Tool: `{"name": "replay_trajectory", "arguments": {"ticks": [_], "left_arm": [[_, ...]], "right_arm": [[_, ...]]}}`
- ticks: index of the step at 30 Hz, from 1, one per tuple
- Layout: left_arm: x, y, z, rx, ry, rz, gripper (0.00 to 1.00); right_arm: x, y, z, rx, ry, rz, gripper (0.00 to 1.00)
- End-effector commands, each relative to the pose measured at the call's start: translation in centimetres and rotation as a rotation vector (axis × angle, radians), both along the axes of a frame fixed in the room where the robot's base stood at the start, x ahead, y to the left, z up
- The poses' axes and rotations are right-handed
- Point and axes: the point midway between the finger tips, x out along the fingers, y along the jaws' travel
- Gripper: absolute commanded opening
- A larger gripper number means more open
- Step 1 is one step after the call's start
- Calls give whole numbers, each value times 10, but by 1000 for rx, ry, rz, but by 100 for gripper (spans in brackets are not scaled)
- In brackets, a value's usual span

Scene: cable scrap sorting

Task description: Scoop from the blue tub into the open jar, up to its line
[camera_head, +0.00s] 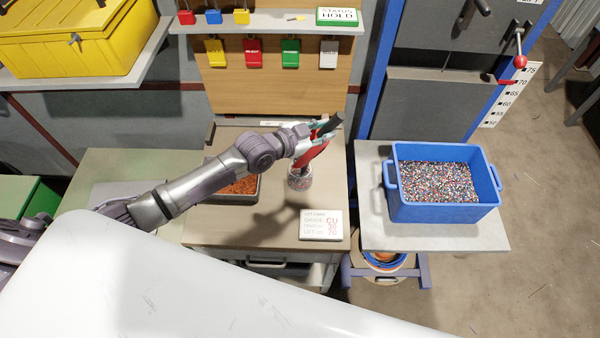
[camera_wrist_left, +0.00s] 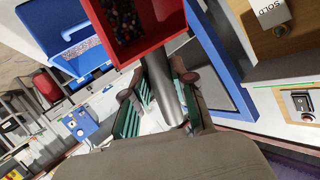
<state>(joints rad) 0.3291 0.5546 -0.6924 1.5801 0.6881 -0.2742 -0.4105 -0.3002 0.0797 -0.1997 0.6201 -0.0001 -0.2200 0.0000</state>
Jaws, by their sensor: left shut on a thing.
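The blue tub (camera_head: 445,213) stands on the right-hand table, full of multicoloured granules. It also shows at the upper left of the left wrist view (camera_wrist_left: 60,30). The open clear jar (camera_head: 299,180) stands on the middle bench with granules visible in it; I cannot make out its line. My left gripper (camera_head: 322,130) is shut on the handle of a red scoop (camera_head: 313,154), above the jar. In the left wrist view, the scoop (camera_wrist_left: 172,22) holds granules and its grey handle (camera_wrist_left: 160,90) lies between the green-padded fingers. My right gripper is not in view.
A dark tray (camera_head: 233,197) of orange-brown granules sits left of the jar. A yellow case (camera_head: 65,45) rests at the upper left.

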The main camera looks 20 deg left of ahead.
Motion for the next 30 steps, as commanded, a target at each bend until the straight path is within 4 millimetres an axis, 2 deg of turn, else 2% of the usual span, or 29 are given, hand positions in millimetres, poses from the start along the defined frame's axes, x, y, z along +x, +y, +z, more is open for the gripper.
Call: {"name": "replay_trajectory", "arguments": {"ticks": [14, 30], "left_arm": [[-1, 13, 3, -80, -12, -1, 0], [-2, 14, 5, -92, -13, 0, 0]], "right_arm": [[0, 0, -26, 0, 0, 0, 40], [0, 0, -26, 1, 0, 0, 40]]}}
